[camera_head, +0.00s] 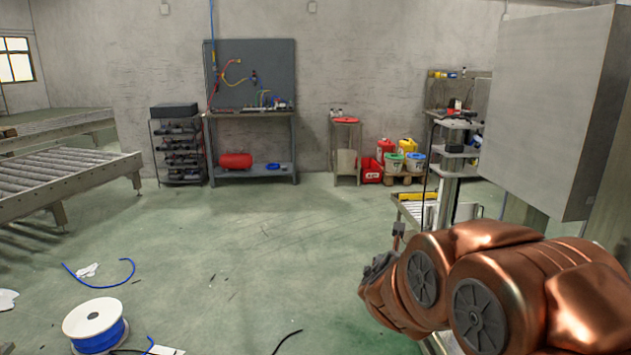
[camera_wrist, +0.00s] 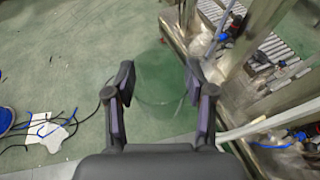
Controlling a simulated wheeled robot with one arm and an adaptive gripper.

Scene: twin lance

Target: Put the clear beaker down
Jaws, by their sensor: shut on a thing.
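The clear beaker (camera_wrist: 160,78) shows in the wrist view as a faint see-through shape with a curved edge, between the two dark fingers of my gripper (camera_wrist: 160,88). My gripper is shut on it, one finger on each side. Behind the beaker I see green floor, so it is held above the floor and apart from any surface below. In the head view my copper arm crosses the lower right; I cannot make out the beaker there.
In the wrist view, a metal frame with rollers (camera_wrist: 212,12) stands right of the beaker. A cable spool (camera_head: 95,322) and loose blue cable (camera_head: 98,284) lie on the floor at left. A grey cabinet (camera_head: 545,110) is at upper right. The middle floor is mostly clear.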

